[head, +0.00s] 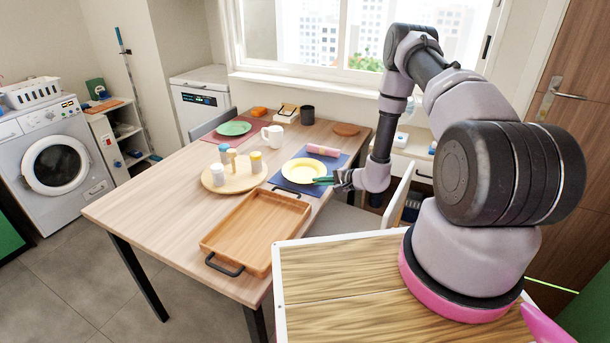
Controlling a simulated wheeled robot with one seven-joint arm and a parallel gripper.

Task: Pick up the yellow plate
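The yellow plate (299,171) lies on a blue placemat (277,181) on the wooden table. It looks flat. My gripper (322,181) reaches in from the right, and its green fingertips are at the plate's right rim. From this view I cannot tell whether the fingers touch the rim, or whether they are open or shut.
A round wooden board (233,184) with several shakers stands left of the plate. A wooden tray (235,256) with dark handles lies in front. A pink rolled napkin (323,150), a white mug (273,136) and a green plate (233,128) are behind. A chair (398,200) stands at right.

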